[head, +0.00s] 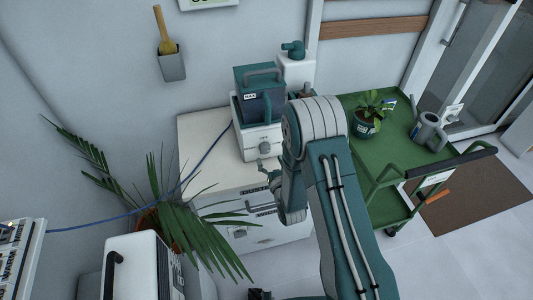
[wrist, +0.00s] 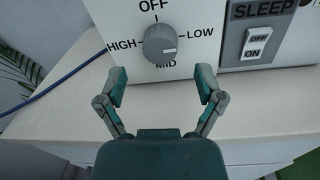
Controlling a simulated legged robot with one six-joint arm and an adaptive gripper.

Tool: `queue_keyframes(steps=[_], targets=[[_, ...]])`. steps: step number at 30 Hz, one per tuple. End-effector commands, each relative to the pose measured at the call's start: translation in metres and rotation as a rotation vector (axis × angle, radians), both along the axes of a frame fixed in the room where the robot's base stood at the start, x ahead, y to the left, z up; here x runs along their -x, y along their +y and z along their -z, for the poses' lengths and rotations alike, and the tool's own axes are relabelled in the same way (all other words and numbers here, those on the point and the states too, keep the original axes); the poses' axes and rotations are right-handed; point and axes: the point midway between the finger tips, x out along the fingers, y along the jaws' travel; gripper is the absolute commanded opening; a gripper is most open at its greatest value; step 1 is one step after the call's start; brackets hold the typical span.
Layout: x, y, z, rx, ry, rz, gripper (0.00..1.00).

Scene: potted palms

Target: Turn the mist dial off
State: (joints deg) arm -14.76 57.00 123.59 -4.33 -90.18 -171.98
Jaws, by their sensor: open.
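The mist dial (wrist: 160,45) is a round grey knob on the white front of the mist machine (head: 261,138). Its labels read OFF at the top, HIGH at left, LOW at right and MID below. A pale line on the knob seems to run toward the right, on the LOW side, but it is small. In the head view the dial (head: 265,146) faces my gripper (head: 268,172). In the wrist view my gripper (wrist: 161,82) is open and empty, its fingers spread just short of and below the dial, not touching it.
A SLEEP switch (wrist: 257,42) with OFF and ON marks sits right of the dial. The machine stands on a white cabinet (head: 205,133). A blue cable (wrist: 55,88) runs off left. A palm (head: 180,215) stands at left, a green cart (head: 395,155) at right.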

Motion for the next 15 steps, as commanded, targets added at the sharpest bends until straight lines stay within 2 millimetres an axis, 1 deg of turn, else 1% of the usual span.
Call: queue_keyframes(steps=[1, 3, 6, 9, 15], targets=[[0.009, -0.003, 0.001, 0.001, 0.003, 0.001, 0.86], [0.019, -0.006, 0.001, 0.001, 0.003, 0.001, 0.86], [0.029, -0.009, 0.001, 0.001, 0.003, 0.000, 0.86], [0.033, -0.011, 0.001, 0.001, 0.002, 0.000, 0.86], [0.034, -0.011, 0.001, 0.000, 0.001, 0.000, 0.86]])
